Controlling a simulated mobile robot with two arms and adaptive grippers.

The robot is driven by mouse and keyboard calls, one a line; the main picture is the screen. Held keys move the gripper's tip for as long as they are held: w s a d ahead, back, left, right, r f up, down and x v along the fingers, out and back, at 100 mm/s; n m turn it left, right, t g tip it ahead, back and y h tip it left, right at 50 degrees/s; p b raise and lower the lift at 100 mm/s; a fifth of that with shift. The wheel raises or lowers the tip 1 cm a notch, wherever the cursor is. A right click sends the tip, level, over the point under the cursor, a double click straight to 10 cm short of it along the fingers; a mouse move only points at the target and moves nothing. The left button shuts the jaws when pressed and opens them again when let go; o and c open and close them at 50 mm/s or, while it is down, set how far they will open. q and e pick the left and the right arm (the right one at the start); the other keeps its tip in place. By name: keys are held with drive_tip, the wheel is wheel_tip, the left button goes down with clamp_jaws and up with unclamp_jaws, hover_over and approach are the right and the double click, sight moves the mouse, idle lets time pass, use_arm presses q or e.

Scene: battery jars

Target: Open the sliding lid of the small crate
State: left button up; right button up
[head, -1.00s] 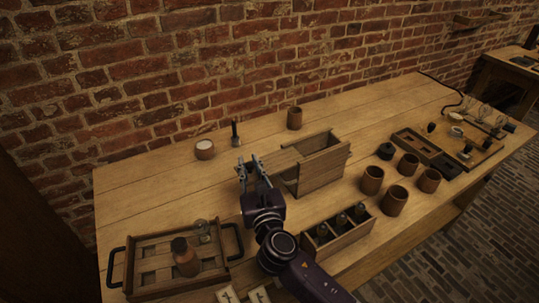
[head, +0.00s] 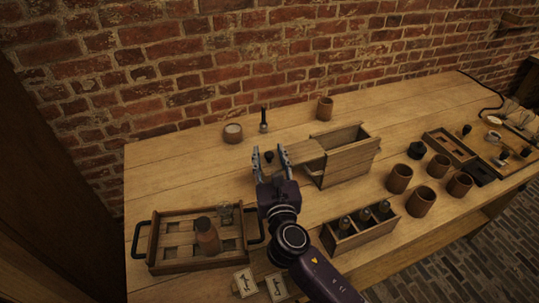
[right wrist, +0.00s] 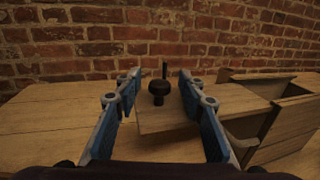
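The small crate (head: 345,165) is a wooden box standing mid-table, its top partly uncovered. Its flat sliding lid (head: 302,152) sticks out to the left of the crate, and the box's open inside shows on the right in the right wrist view. A dark round knob (head: 269,156) stands on the lid's outer end; it also shows in the right wrist view (right wrist: 158,88). My right gripper (head: 270,153) is open, one finger on each side of the knob, with gaps visible between knob and fingers. My left gripper is not in view.
A divided box (head: 345,240) with bottles stands in front of the crate. Several wooden cups stand to the right.

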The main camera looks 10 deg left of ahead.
drive_tip(key=shift+s+d, duration=0.1)
drive_tip(key=v, duration=1.1)
drive_tip(key=shift+s, duration=0.4)
drive_tip(key=shift+d+f, duration=0.1)
drive_tip(key=shift+f, duration=0.05)
